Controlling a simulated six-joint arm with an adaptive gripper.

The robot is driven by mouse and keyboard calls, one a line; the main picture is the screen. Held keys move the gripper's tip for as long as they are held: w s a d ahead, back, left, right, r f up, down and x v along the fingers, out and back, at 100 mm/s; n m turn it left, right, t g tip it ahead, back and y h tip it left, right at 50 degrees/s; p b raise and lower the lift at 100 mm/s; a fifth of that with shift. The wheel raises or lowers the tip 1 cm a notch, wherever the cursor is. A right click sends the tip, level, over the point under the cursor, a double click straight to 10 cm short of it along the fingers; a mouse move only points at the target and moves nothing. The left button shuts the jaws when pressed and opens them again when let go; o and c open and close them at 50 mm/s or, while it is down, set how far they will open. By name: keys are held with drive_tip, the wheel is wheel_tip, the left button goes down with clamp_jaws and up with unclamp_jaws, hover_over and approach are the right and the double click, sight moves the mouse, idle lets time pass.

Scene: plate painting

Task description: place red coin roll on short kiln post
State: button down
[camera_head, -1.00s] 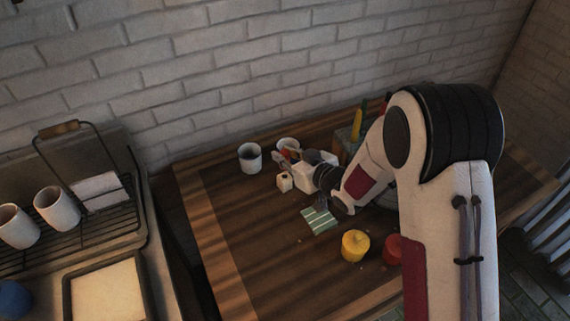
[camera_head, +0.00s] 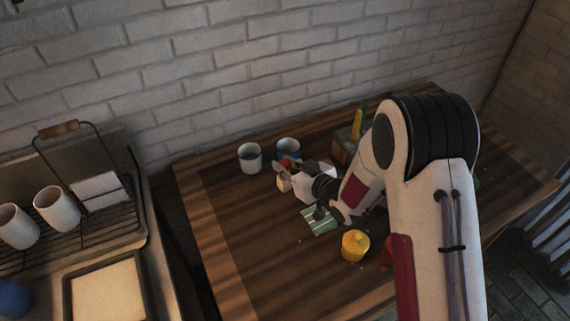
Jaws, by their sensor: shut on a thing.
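My gripper (camera_head: 284,169) is at the back left of the wooden table, its fingers pointing left and its jaws shut. A small red piece (camera_head: 290,161), which looks like the red coin roll, shows at the fingers, mostly hidden by them. A small pale block (camera_head: 284,185), which looks like the short kiln post, stands right below and in front of the fingertips. The gripper overlaps the block's top in this view. I cannot tell whether the red piece touches it.
Two cups, a white one (camera_head: 249,158) and a blue-rimmed one (camera_head: 288,149), stand just behind. A green striped cloth (camera_head: 320,220) lies in front of my gripper. A yellow lidded pot (camera_head: 355,246) stands nearer. The table's left side is clear.

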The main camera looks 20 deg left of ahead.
drive_tip(key=shift+f, duration=0.1)
drive_tip(key=c, duration=1.9)
unclamp_jaws()
drive_tip(key=shift+v, duration=0.75)
drive_tip(key=v, duration=1)
drive_tip(key=shift+s+d, duration=0.15)
